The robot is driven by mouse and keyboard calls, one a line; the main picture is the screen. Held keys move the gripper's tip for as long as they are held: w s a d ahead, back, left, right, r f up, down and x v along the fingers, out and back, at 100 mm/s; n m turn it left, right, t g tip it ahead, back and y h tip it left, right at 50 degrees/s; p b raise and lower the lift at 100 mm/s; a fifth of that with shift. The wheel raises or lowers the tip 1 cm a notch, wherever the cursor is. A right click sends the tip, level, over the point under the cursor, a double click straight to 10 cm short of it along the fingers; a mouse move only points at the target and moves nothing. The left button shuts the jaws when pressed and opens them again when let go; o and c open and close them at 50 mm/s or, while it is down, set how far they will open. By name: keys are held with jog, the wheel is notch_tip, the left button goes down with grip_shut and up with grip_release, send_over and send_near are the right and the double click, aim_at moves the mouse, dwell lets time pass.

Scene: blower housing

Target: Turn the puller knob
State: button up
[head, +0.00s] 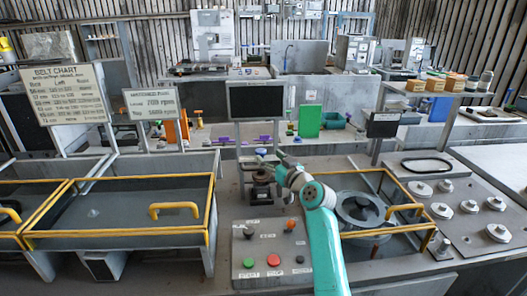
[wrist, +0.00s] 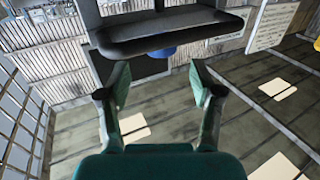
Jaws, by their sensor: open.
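A dark upright device with a round top (head: 262,177) stands on the bench just left of my arm; it may be the puller, but its knob is too small to tell apart. My gripper (head: 268,158) is at or just above its top in the head view, and I cannot tell whether they touch. In the wrist view my gripper (wrist: 158,82) has its two fingers wide apart with nothing between them. A dark, round-cornered bar or tray (wrist: 165,32) lies beyond the fingertips, with a blue piece (wrist: 162,52) under it.
A control panel (head: 270,250) with green and red buttons, a black knob (head: 248,232) and an orange knob (head: 291,225) is in front. A yellow-edged guard (head: 120,247) is at left. A round blower housing (head: 360,210) sits right of my arm. A dark screen (head: 258,101) stands behind.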

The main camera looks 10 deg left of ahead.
aim_at(264, 153)
jog(key=x, duration=0.6)
jog(key=shift+w+a, duration=0.15)
jog(key=shift+a, duration=0.05)
jog(key=c, duration=1.2)
